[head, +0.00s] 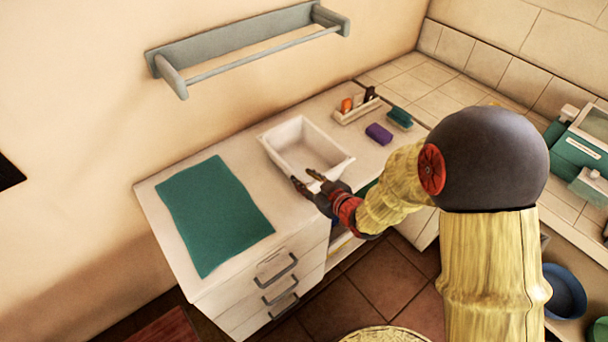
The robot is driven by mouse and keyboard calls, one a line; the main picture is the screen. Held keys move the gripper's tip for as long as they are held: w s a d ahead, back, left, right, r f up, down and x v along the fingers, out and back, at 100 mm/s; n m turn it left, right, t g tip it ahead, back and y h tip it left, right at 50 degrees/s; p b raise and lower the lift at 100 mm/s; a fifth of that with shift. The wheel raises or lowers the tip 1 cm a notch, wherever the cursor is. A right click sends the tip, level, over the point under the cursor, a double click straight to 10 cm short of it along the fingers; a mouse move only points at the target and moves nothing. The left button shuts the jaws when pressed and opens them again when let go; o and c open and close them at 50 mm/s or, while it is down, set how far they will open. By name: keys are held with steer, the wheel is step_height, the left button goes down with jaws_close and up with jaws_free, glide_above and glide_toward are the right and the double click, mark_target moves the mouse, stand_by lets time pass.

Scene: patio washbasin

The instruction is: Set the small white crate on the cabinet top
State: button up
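The small white crate (279,147) is an open, tapered tub. It appears to rest upright and empty on the pale cabinet top (238,153), right of a teal mat. My gripper (307,181) is at the crate's near rim, by its front left corner. Its two dark fingers are spread apart, one on the inner side of the rim and one on the outer side. Whether either finger touches the wall cannot be told. My wrist hides part of the crate's front and the cabinet edge behind it.
The teal mat (213,214) covers the cabinet's left part. A small caddy (352,117) with bottles, a purple sponge (379,133) and a teal brush (400,117) lie right of the crate. A wall rack (235,45) hangs above. Drawer handles (280,270) protrude at the front.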

steer(key=shift+s+d, duration=0.1)
steer(key=shift+s, duration=0.05)
steer(key=shift+d+r, duration=0.15)
steer(key=shift+r, duration=0.1)
steer(key=s+d+r+m+g+h, duration=0.1)
steer(key=s+d+r+m+h, duration=0.15)
steer(key=d+r, duration=0.4)
steer(key=s+d+r+m+g+h, duration=0.1)
steer(key=s+d+r+m+h, duration=0.1)
steer(key=s+d+r+h, duration=0.35)
steer(key=s+r+m+g, duration=0.2)
steer(key=s+r, duration=0.2)
steer(key=s, duration=0.6)
steer(key=s+d+r+m+g+y, duration=0.1)
steer(key=s+r, duration=0.3)
steer(key=s, duration=0.6)
steer(key=shift+s+d+m+g, duration=0.25)
steer(key=shift+m+g, duration=0.1)
steer(key=shift+g, duration=0.25)
